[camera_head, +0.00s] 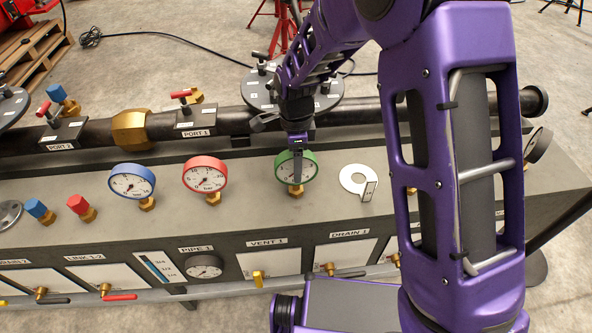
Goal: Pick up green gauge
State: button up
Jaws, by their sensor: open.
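The green gauge (309,171) has a green rim, a white dial and a brass fitting below it. It stands on the dark bench top, right of the red gauge. My gripper (297,176) is at the end of my purple arm, directly in front of the green gauge in this view. A narrow dark finger covers the middle of the dial. The gripper is open. The picture does not show whether the fingers touch the gauge or are apart from it.
A red gauge (205,173) and a blue gauge (131,182) stand to the left. A black pipe (225,121) with a flange (330,98) runs behind. My arm hides much of the right side.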

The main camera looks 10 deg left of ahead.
grip_shut()
dwell(0.3)
jog(key=shift+r, duration=0.1)
